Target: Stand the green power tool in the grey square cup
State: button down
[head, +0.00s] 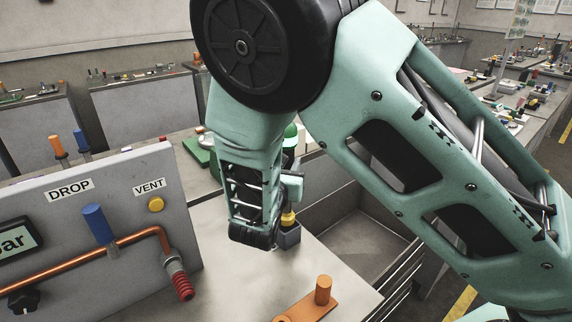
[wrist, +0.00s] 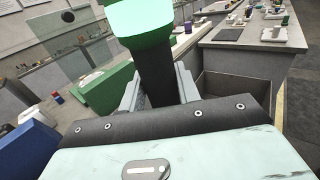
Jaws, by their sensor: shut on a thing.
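The green power tool has a green top (wrist: 140,20) and a black grip (wrist: 155,75) in the wrist view. My gripper (wrist: 159,90) is shut on the black grip, one finger on each side. In the head view my wrist hides most of the tool; a bit of its green top (head: 291,133) shows, and a yellow part (head: 288,218) shows lower down. The dark grey square cup (head: 289,238) is on the light worktop directly below the yellow part, partly hidden by my wrist. I cannot tell whether the yellow part is inside the cup or just above it.
A grey panel (head: 110,205) with a copper pipe, blue peg and red-ended fitting stands at left. An orange block with a peg (head: 322,290) lies at the front. An open grey bin (head: 365,245) is to the right of the cup. A green block (head: 197,150) is behind.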

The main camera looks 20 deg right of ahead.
jog(key=shift+f+b, duration=2.3)
jog(key=shift+f, duration=0.95)
jog(key=c, duration=1.3)
grip_release()
jog(key=o, duration=0.5)
jog(key=shift+o, duration=0.2)
jog(key=shift+f, duration=0.1)
jog(key=shift+a, duration=0.1)
